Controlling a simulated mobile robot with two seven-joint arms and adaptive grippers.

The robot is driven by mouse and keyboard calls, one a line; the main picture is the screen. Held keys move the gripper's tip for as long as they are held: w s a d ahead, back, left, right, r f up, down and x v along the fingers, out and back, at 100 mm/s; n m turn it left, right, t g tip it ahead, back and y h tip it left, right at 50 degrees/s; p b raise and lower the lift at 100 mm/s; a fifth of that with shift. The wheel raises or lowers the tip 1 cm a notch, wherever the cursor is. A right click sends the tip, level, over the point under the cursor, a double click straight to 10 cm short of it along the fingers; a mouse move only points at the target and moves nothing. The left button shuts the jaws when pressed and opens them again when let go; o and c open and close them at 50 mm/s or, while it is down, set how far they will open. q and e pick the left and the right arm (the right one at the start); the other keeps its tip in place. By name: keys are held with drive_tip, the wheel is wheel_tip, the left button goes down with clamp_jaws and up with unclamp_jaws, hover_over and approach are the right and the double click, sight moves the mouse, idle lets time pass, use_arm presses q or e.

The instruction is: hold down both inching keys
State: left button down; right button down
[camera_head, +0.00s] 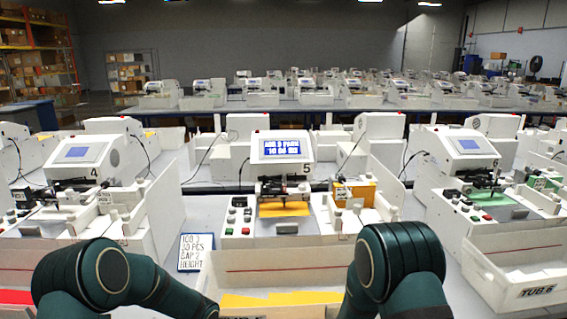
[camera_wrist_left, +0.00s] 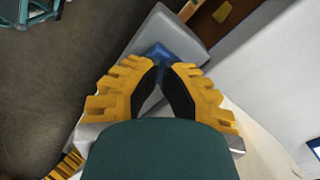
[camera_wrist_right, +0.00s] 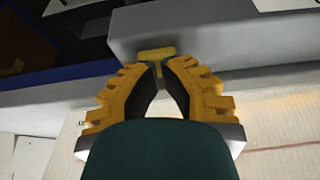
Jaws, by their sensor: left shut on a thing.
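In the left wrist view my left gripper (camera_wrist_left: 160,66) has its fingertips close together at a blue piece (camera_wrist_left: 157,50) in front of a grey block (camera_wrist_left: 170,27). It is shut on that piece. In the right wrist view my right gripper (camera_wrist_right: 159,68) has its fingertips close together at a small yellow T-shaped piece (camera_wrist_right: 157,53) in front of a grey ledge. I cannot tell whether they grip it. In the head view, machine 5 (camera_head: 283,148) stands in the middle with a lit screen.
A white tub (camera_head: 284,258) with yellow sheets is in front, between my arms. Machine 4 (camera_head: 88,155) is at left and machine 6 (camera_head: 462,147) at right. A tub marked 6 (camera_head: 538,291) is at lower right.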

use_arm(q)
drive_tip(key=shift+r, duration=3.1)
